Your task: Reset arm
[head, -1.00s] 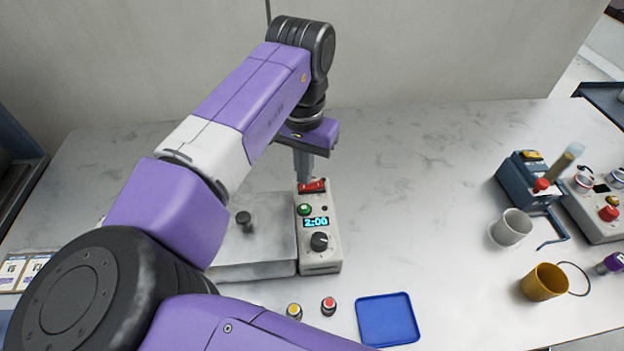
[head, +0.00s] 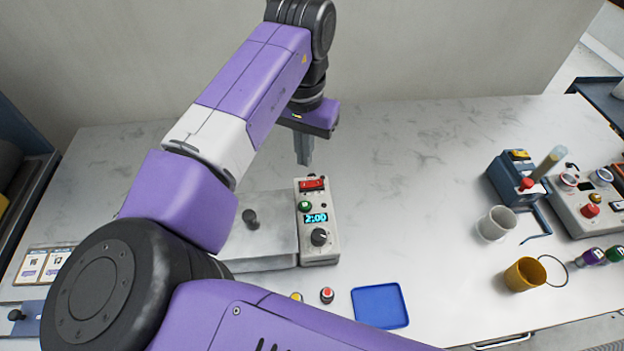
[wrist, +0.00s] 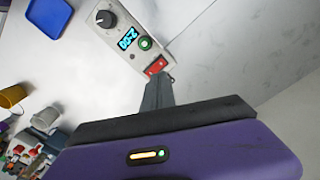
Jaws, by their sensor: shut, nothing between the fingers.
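My gripper (head: 304,160) points down with its fingers shut and empty. It hangs above the back end of a grey control box, just behind the red switch in the head view. The control box (head: 330,254) carries a red rocker switch (head: 312,184), a green button (head: 305,206), a display reading 2:00 (head: 316,218) and a black knob (head: 319,237). In the wrist view my gripper (wrist: 157,84) shows its fingertips near the red switch (wrist: 155,66). Whether they touch the box is hard to tell there; in the head view they look apart from it. My arm spans the left and middle of the head view.
A metal lid with a knob (head: 250,218) adjoins the box. A blue tray (head: 380,306) and red-capped vial (head: 327,295) lie in front. The back middle counter is clear.

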